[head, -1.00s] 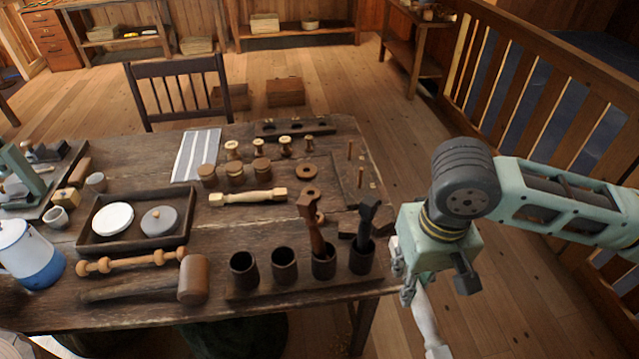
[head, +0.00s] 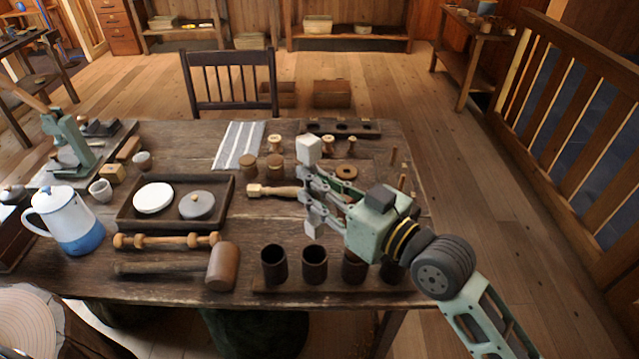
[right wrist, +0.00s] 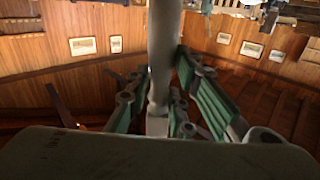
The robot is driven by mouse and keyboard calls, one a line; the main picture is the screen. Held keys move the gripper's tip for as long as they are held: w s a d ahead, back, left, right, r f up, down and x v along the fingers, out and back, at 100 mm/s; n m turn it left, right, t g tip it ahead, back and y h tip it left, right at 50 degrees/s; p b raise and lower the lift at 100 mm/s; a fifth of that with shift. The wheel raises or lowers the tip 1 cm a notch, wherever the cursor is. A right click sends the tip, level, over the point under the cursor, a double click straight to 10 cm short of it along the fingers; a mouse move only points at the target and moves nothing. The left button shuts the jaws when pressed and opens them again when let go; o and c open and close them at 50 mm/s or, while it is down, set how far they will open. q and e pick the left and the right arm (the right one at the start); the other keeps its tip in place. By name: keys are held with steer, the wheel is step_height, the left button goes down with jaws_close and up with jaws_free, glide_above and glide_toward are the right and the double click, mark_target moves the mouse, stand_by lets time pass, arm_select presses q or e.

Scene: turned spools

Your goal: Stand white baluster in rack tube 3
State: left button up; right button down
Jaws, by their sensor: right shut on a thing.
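The white baluster (head: 308,149) is held roughly upright by my right gripper (head: 311,190), above the middle of the workbench. Its pale square end shows at the top; the fingers partly cover the rest. In the right wrist view the baluster (right wrist: 163,50) is a pale shaft running between the fingers, which are shut on it. The rack (head: 300,287) stands at the table's front edge, with a row of dark tubes. The two left tubes, the leftmost (head: 273,264) and its neighbour (head: 314,265), look empty. My left gripper is not in view.
A mallet (head: 221,267), a turned spindle (head: 165,241) and a tray (head: 126,217) with two discs lie to the left. Small spools and a ring (head: 347,172) stand behind. Pegs rise at the right edge.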

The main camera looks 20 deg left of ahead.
mark_target(320, 221)
step_height(320, 221, down, 5)
steer(key=b, duration=0.5)
steer(key=shift+w+d+f, duration=0.1)
stand_by(0.6)
steer(key=shift+f, duration=0.45)
stand_by(0.7)
steer(key=shift+f+b, duration=0.45)
steer(key=shift+f, duration=0.05)
steer(key=shift+f+b, duration=1.05)
steer(key=shift+f, duration=0.25)
